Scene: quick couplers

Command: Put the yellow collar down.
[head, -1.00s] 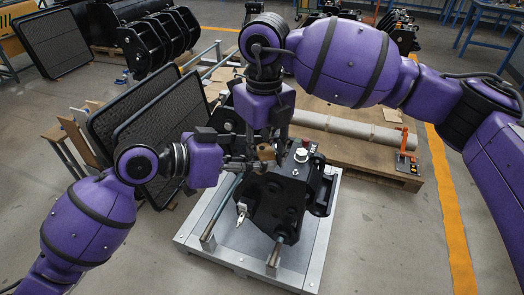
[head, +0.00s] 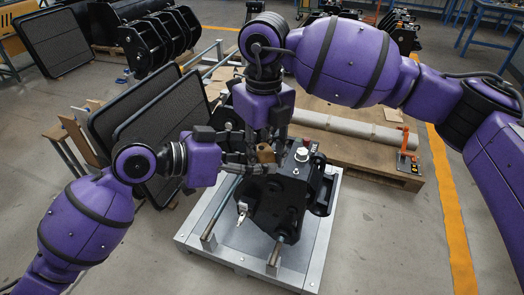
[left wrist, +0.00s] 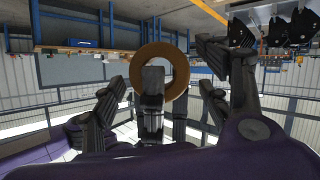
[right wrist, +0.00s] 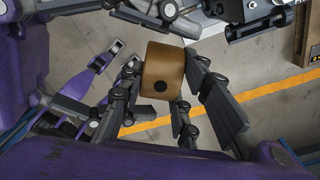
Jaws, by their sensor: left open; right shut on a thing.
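The yellow collar (head: 265,153) is a brownish-yellow ring, held above the black coupler (head: 275,205). My right gripper (head: 268,138) comes down from above and is shut on it. In the right wrist view the collar (right wrist: 163,70) sits between the fingers, with a dark round hole in its side. In the left wrist view the collar (left wrist: 181,65) shows end-on as a ring, partly covered by a dark finger. My left gripper (left wrist: 165,72) is open, its fingers spread to either side of the ring; whether they touch it I cannot tell.
The coupler stands on a grey metal pallet (head: 225,250) with upright rods. Dark mesh panels (head: 160,110) lean behind my left arm. A wooden pallet (head: 350,150) with a long pale tube lies behind. The floor right of the grey pallet is clear.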

